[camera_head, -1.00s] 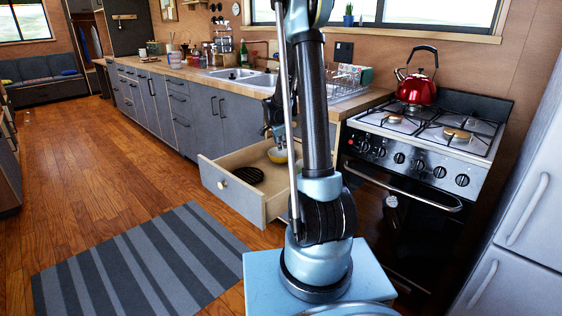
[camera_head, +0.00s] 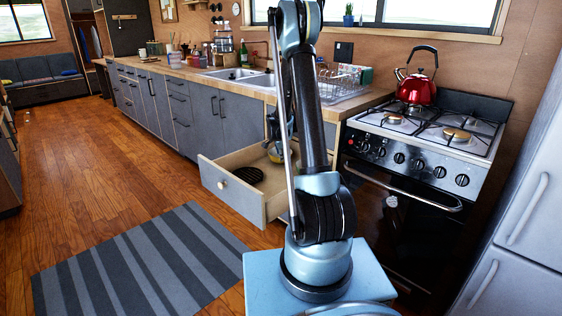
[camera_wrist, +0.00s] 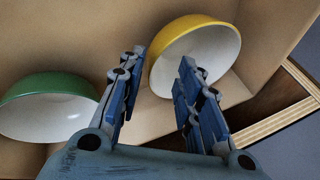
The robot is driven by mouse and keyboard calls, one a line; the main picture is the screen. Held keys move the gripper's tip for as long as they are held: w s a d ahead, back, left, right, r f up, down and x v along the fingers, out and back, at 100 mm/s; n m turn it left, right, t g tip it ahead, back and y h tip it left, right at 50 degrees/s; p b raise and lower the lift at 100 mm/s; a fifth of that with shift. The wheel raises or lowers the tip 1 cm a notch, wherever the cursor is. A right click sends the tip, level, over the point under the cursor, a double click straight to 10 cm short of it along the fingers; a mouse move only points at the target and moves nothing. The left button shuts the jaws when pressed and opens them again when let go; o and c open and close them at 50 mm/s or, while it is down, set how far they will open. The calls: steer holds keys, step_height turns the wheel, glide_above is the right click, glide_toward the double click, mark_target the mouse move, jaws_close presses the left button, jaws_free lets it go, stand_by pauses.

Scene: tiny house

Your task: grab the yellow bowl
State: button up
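The yellow bowl (camera_wrist: 228,43) lies tilted in the wrist view, its white inside facing my gripper; a small part of it (camera_head: 275,152) shows beside my arm in the head view. My gripper (camera_wrist: 161,58) is open. Its left finger is just outside the bowl's left edge and its right finger overlaps the white inside, so the near wall appears between them. I cannot tell whether either finger touches it. In the head view my arm hides most of the gripper and bowl.
A green bowl (camera_wrist: 50,88) sits left of my gripper. The open drawer (camera_head: 235,204) holds a dark round item (camera_head: 248,174); its walls are close around the bowls. The stove (camera_head: 430,135) with a red kettle (camera_head: 416,90) stands right of the drawer.

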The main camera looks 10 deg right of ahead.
mark_target(284, 163)
steer(key=shift+x, duration=2.35)
steer(key=shift+s, duration=0.15)
steer(key=shift+c, duration=0.2)
jaws_close()
